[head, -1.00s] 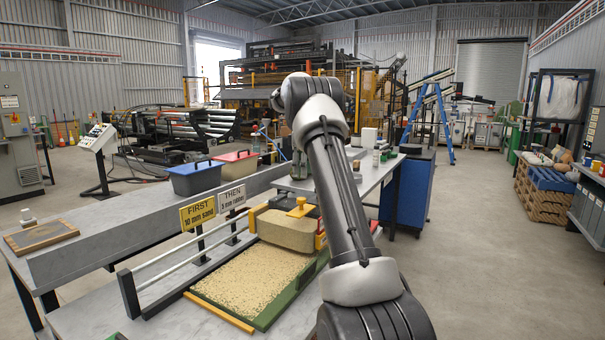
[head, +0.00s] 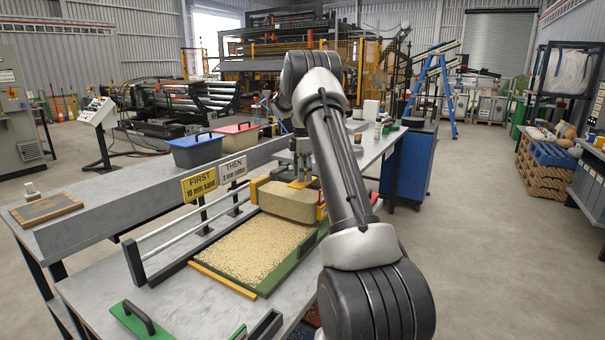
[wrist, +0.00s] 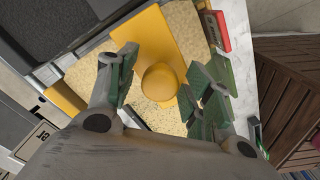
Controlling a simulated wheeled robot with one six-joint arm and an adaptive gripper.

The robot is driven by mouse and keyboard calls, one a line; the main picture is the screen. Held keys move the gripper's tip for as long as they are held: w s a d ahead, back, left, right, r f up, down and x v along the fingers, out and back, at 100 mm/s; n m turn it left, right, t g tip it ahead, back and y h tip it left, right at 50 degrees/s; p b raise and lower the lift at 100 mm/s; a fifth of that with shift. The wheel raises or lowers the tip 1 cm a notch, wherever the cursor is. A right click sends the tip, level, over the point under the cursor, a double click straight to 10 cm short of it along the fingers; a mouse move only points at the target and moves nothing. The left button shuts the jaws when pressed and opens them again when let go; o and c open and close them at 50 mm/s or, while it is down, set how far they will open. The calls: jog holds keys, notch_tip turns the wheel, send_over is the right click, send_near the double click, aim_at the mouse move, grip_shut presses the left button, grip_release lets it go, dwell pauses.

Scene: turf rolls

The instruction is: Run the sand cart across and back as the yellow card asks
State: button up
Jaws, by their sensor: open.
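The sand cart (head: 288,205) is a sand-coloured block with yellow ends, standing at the far end of the sand-covered tray (head: 285,280), which has a green edge. A yellow knob (head: 298,184) rises from its top; the knob also shows in the wrist view (wrist: 160,82). My gripper (head: 300,168) is above the cart at the knob. In the wrist view my gripper (wrist: 170,70) is open, with green-padded fingers on either side of the knob. I cannot tell whether they touch it. The yellow card (head: 199,184) reads "FIRST 10 mm sand".
A white card (head: 232,169) reads "THEN 5 mm rubber". A pale rail (head: 172,231) runs along the tray's left. A green hand float (head: 140,320) lies at the front.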

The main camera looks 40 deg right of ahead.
grip_shut()
jog(key=shift+a, duration=0.1)
jog(key=s+a, duration=0.5)
jog(key=a, duration=0.8)
jog(key=s+a, duration=0.6)
jog(key=a, duration=0.8)
jog(key=s+a, duration=0.6)
jog(key=a, duration=0.8)
jog(key=shift+a, duration=0.15)
grip_release()
jog(key=shift+a, duration=0.15)
